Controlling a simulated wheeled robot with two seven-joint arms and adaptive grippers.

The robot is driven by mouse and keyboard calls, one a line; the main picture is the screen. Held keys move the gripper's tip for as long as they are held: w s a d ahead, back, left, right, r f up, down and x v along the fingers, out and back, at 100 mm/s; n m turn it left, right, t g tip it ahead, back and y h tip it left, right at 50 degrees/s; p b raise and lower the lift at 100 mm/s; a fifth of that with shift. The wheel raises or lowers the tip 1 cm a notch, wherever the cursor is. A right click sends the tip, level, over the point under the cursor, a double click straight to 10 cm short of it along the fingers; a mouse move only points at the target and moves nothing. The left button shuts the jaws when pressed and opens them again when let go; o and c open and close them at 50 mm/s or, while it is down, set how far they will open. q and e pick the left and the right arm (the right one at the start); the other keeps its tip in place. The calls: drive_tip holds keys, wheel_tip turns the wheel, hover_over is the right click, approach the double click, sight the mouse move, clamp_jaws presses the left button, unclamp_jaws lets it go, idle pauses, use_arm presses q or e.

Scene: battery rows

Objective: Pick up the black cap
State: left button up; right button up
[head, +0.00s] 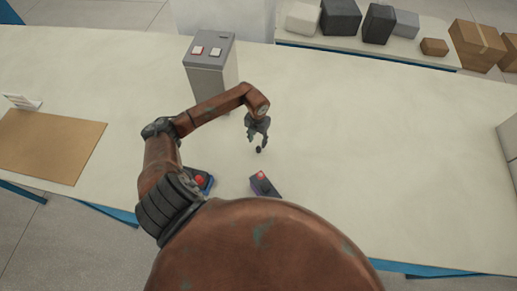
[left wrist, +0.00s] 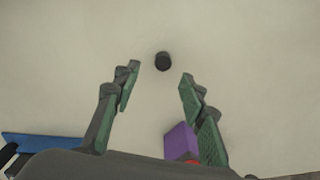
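The black cap (head: 258,150) is a small dark round piece on the pale table, right by the fingertips of my left gripper (head: 259,138) in the head view. In the left wrist view the cap (left wrist: 162,61) lies just beyond the fingertips, roughly centred between the two fingers. The left gripper (left wrist: 158,84) is open, with green pads facing each other and nothing between them. My right gripper does not show in either view.
A device with a red button (head: 265,185) stands near the table's front edge; its purple side (left wrist: 181,140) shows in the left wrist view. A blue one (head: 201,180) sits to its left. A grey box with buttons (head: 210,65) stands behind.

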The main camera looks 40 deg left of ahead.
sight(258, 148)
use_arm(q)
drive_tip(key=shift+d+f+p, duration=0.15)
drive_tip(key=shift+f+p, duration=0.15)
drive_tip(key=shift+f, duration=1.1)
drive_tip(key=shift+d+f+p, duration=0.1)
drive_tip(key=shift+f+p, duration=0.2)
drive_tip(key=shift+f, duration=1.1)
drive_tip(key=shift+c, duration=0.6)
drive_tip(key=c, duration=0.8)
